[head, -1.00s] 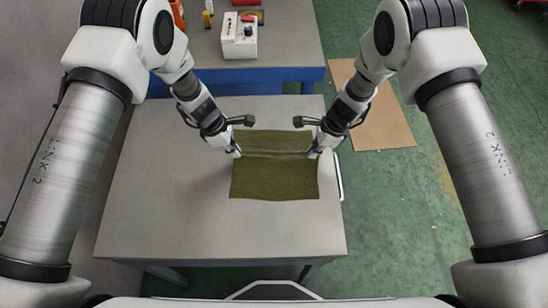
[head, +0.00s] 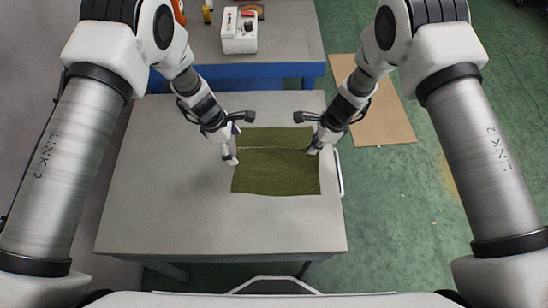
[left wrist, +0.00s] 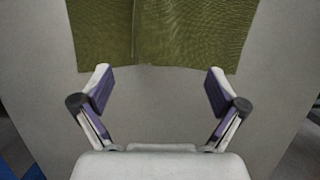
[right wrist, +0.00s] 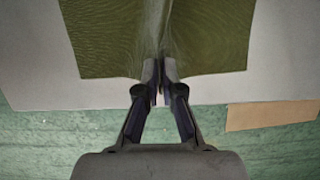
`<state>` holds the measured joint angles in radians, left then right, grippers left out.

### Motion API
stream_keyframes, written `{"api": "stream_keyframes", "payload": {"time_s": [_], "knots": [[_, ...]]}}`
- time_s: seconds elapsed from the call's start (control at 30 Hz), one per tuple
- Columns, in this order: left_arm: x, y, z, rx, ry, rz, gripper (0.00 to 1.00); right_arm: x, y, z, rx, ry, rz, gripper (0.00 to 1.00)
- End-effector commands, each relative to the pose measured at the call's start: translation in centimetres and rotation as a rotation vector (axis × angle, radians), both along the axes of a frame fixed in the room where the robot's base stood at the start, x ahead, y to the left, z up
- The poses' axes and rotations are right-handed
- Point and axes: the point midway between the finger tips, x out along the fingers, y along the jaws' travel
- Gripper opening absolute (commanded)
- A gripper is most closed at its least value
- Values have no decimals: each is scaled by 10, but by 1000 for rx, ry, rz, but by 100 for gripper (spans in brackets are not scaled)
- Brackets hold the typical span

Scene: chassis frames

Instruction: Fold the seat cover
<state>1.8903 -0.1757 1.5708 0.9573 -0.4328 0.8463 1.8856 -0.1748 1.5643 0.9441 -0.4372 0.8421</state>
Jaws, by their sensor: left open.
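The olive-green seat cover (head: 275,178) lies on the grey table, with a crease running across it from left to right. My left gripper (head: 231,160) is just off the cover's left edge. In the left wrist view my left gripper (left wrist: 158,75) is open and empty, with the cover (left wrist: 190,30) just beyond its fingertips. My right gripper (head: 313,150) is at the cover's right edge, at the crease. In the right wrist view my right gripper (right wrist: 160,65) has its fingers nearly together on a raised ridge of the cover (right wrist: 105,40).
The grey table (head: 170,190) is clear to the left of and in front of the cover. A second table (head: 285,45) behind carries a white box with controls (head: 239,35). A brown sheet (head: 380,115) lies on the green floor at right.

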Motion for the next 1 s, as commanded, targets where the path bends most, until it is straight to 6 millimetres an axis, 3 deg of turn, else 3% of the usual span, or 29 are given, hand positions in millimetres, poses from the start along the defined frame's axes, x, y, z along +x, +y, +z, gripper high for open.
{"api": "stream_keyframes", "payload": {"time_s": [0.27, 0.8, 1.0], "knots": [[0, 0, 1, 1, 0, 0, 100, 0, 0, 1, 0, 0, 0, 0], [0, 9, 58, 134, 2, -2, 100, 0, 0, 63, 0, 0, 0, 0], [0, 10, 58, 151, 0, 0, 100, 0, 0, 64, 0, 0, 0, 0]]}}
